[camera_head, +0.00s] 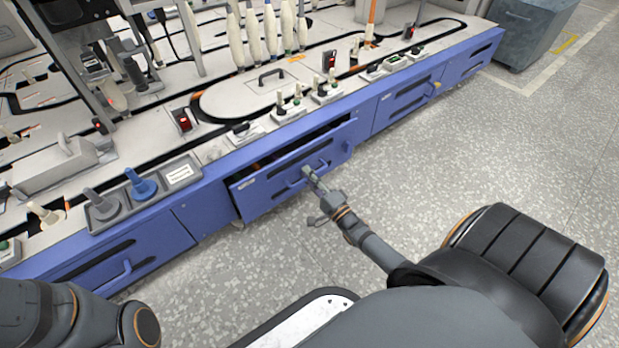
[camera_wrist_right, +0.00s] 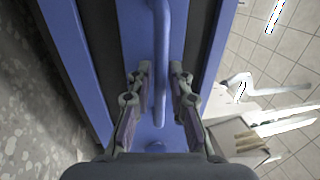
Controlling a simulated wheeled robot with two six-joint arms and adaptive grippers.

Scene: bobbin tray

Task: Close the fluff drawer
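The blue fluff drawer (camera_head: 262,194) stands partly pulled out of the long blue machine base in the head view, with its dark inside showing along the top edge. Its blue bar handle (camera_wrist_right: 161,45) runs up the middle of the right wrist view. My right gripper (camera_head: 311,176) is at the drawer front, by the handle. In the right wrist view its two fingers (camera_wrist_right: 158,95) are apart, one on each side of the handle, with gaps visible between. Whether they touch it I cannot tell. My left arm shows at the lower left, but its gripper is out of view.
Other blue fronts, one with a handle (camera_head: 122,272), flank the drawer and look flush. On the machine top are a grey tray (camera_head: 121,214) with bobbins and several white bobbins (camera_head: 254,37). A grey bin (camera_head: 530,33) stands far right. The speckled floor in front is clear.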

